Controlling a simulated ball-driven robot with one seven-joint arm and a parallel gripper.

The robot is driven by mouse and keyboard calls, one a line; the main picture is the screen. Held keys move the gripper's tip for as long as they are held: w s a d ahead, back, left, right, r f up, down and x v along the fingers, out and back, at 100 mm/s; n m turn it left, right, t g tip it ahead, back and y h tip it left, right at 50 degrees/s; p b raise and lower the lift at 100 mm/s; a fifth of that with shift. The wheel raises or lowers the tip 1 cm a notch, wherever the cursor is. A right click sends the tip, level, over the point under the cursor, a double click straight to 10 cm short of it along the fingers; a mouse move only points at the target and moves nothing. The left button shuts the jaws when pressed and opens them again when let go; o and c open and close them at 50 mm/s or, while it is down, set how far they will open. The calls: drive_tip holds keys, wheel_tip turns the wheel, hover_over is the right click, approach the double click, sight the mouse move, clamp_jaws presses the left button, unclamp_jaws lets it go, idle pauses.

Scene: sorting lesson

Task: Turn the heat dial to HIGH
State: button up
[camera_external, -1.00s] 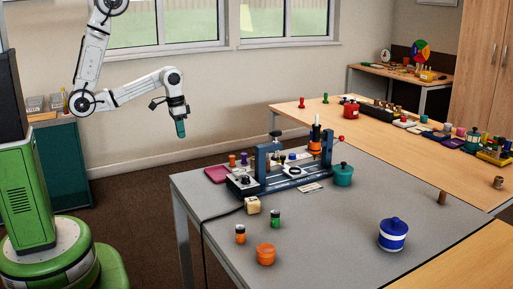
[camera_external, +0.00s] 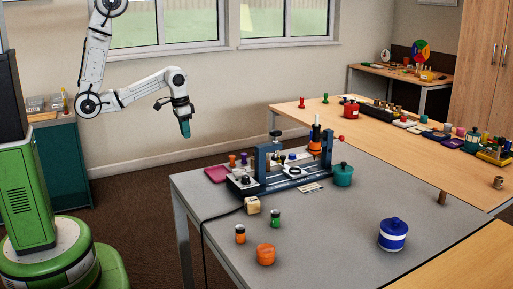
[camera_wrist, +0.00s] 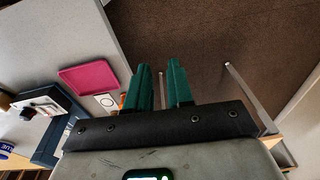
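The heat dial appears to be the dark knob (camera_external: 244,181) on the white panel at the left front of a blue bench machine (camera_external: 272,168). Its pointer and labels are too small to read. In the wrist view the white panel (camera_wrist: 42,105) and a dark knob (camera_wrist: 27,113) show at the left. My gripper (camera_external: 185,133) hangs in the air, left of and well above the machine, touching nothing. In the wrist view its two teal fingers (camera_wrist: 159,68) stand apart with floor showing between them. It is open and empty.
Small cans (camera_external: 276,218), an orange pot (camera_external: 265,254), a teal pot (camera_external: 343,175) and a blue pot (camera_external: 393,234) stand on the grey table (camera_external: 325,235). The table's front middle is clear.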

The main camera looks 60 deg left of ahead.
drive_tip(key=shift+o, duration=1.4)
drive_tip(key=w+a+n+y+b, duration=0.1)
drive_tip(key=w, duration=0.6)
drive_tip(key=shift+t, duration=0.4)
drive_tip(key=o, duration=0.3)
drive_tip(key=shift+n+t+y, duration=0.4)
drive_tip(key=shift+n, duration=0.5)
drive_tip(key=w, duration=0.2)
drive_tip(key=w+d, duration=0.1)
drive_tip(key=w, duration=0.1)
drive_tip(key=w+d+r+b, duration=0.1)
drive_tip(key=w, duration=0.1)
drive_tip(key=shift+w+r, duration=0.1)
drive_tip(key=shift+w, duration=0.25)
drive_tip(key=shift+o, duration=0.2)
drive_tip(key=w+d+r+n+b, duration=0.1)
drive_tip(key=w+d+r+n, duration=0.1)
drive_tip(key=w+d, duration=0.3)
drive_tip(key=d, duration=0.3)
drive_tip(key=shift+w+r+n+b, duration=0.3)
drive_tip(key=shift+w+n+b, duration=0.05)
drive_tip(key=shift+n+b, duration=0.05)
drive_tip(key=n+g+h+b, duration=0.2)
drive_tip(key=n+g+b, duration=0.1)
drive_tip(key=n, duration=0.1)
approach(246, 176)
wheel_tip(246, 176, down, 6)
drive_tip(key=b, duration=0.6)
drive_tip(key=shift+a+f, duration=0.1)
drive_tip(key=shift+f, duration=1.25)
